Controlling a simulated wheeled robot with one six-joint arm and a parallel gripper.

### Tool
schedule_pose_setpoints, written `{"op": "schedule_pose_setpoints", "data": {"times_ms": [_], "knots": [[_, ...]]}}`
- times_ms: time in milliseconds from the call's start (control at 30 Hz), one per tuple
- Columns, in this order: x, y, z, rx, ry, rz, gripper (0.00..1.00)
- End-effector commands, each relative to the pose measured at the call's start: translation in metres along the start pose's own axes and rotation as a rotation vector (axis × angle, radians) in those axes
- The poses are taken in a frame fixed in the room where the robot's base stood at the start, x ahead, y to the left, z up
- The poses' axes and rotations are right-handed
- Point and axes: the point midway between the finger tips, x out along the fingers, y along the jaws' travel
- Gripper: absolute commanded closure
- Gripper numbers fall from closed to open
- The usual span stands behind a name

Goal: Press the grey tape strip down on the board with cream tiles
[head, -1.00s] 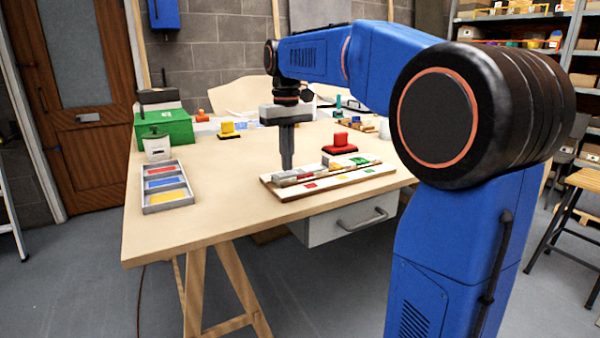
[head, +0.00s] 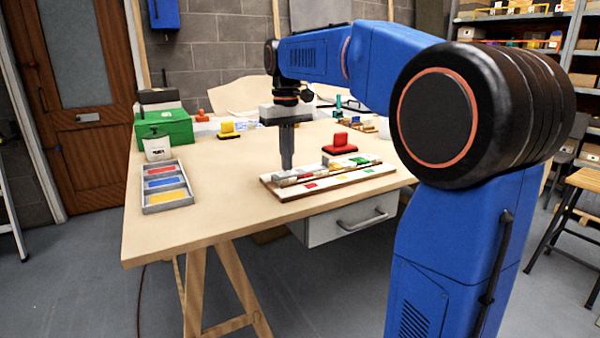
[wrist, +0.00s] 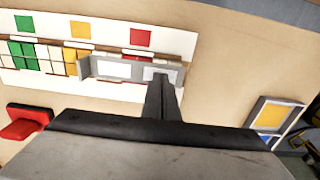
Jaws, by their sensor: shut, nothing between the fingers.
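The board (head: 345,184) with cream tiles lies near the front edge of the table; it also shows in the wrist view (wrist: 180,42). Cream tiles (wrist: 50,66) sit in a row beside green and yellow ones. The grey tape strip (wrist: 112,69) lies along the row at its right end in the wrist view. My gripper (head: 287,166) is shut and empty, pointing straight down at the board's left end in the head view. In the wrist view its tip (wrist: 160,80) overlaps the strip's right part. I cannot tell whether the tip touches the strip.
A red-topped block (head: 341,141) stands just behind the board. A grey tray (head: 166,184) with red, blue and yellow compartments lies at the table's left. A white tub (head: 157,147) and a green box (head: 165,127) stand behind it. The table between tray and board is clear.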

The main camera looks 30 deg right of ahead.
Motion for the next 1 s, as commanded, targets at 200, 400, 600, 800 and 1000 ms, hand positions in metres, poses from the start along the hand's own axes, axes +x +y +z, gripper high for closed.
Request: {"op": "schedule_pose_setpoints", "data": {"times_ms": [200,400,600,800,1000], "knots": [[0.0,0.0,0.0,0.0,0.0,0.0,1.0],[0.003,0.0,0.0,0.0,0.0,0.0,1.0],[0.006,0.0,0.0,0.0,0.0,0.0,1.0],[0.01,0.0,0.0,0.0,-0.001,0.0,1.0],[0.012,0.0,0.0,0.0,0.0,0.0,1.0]]}}
